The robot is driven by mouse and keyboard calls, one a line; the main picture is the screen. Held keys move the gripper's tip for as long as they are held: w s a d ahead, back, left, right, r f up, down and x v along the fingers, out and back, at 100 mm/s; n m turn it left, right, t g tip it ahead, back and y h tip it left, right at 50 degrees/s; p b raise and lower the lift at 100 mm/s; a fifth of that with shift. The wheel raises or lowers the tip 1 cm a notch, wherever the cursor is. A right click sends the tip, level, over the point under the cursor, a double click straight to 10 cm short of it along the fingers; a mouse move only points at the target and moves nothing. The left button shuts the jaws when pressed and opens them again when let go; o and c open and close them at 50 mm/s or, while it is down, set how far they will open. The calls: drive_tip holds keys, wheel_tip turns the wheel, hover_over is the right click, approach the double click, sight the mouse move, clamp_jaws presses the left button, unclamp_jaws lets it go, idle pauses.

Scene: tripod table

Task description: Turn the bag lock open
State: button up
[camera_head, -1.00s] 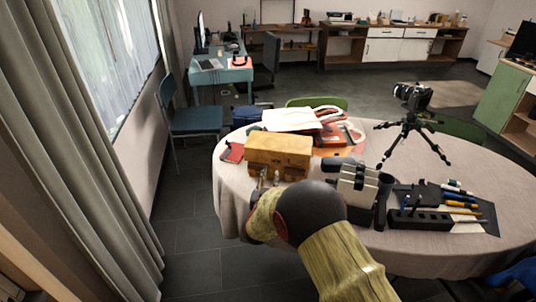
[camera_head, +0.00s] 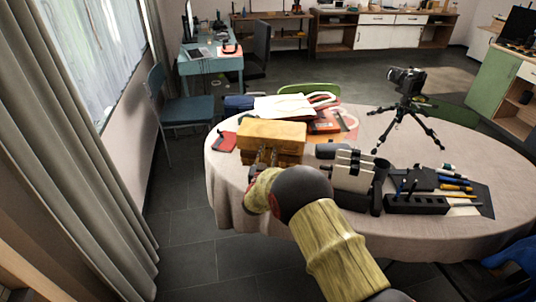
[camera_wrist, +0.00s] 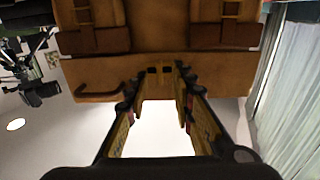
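The tan leather bag (camera_head: 273,131) stands on the near left part of the round table. My gripper (camera_head: 265,158) is at the bag's near face, and my arm hides part of that face. In the wrist view the bag (camera_wrist: 208,70) looks upside down, with two dark-strapped buckles. The small yellowish bag lock (camera_wrist: 160,70) with dark slots is at its middle. My gripper (camera_wrist: 161,76) is open there, with one fingertip on each side of the lock. I cannot tell whether the fingertips touch it.
The table (camera_head: 225,180) also holds a white tote bag (camera_head: 285,106) behind the leather bag, a black pen holder (camera_head: 417,205) at the right and a camera on a tripod (camera_head: 405,105). A small red item (camera_head: 224,142) lies left of the bag. A blue chair (camera_head: 180,105) stands beyond.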

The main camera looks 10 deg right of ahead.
drive_tip(key=shift+c, duration=0.3)
clamp_jaws()
idle(0.5)
drive_tip(key=n+p, duration=0.2)
drive_tip(key=n, duration=0.1)
drive_tip(key=shift+a+r+n+p, duration=0.1)
drive_tip(key=shift+n+p, duration=0.2)
drive_tip(key=n+p, duration=0.2)
drive_tip(key=n, duration=0.1)
drive_tip(key=shift+w+a+n, duration=0.1)
drive_tip(key=shift+n, duration=0.2)
drive_tip(key=n+p, duration=0.1)
drive_tip(key=n, duration=0.1)
drive_tip(key=n+p, duration=0.1)
drive_tip(key=n, duration=0.2)
drive_tip(key=shift+a+f+p, duration=0.15)
drive_tip(key=shift+f+p, duration=0.05)
drive_tip(key=shift+p, duration=0.2)
drive_tip(key=n, duration=0.2)
drive_tip(key=n+p, duration=0.1)
drive_tip(key=n, duration=0.1)
drive_tip(key=n+p, duration=0.1)
drive_tip(key=shift+f+n, duration=0.25)
drive_tip(key=shift+n, duration=0.15)
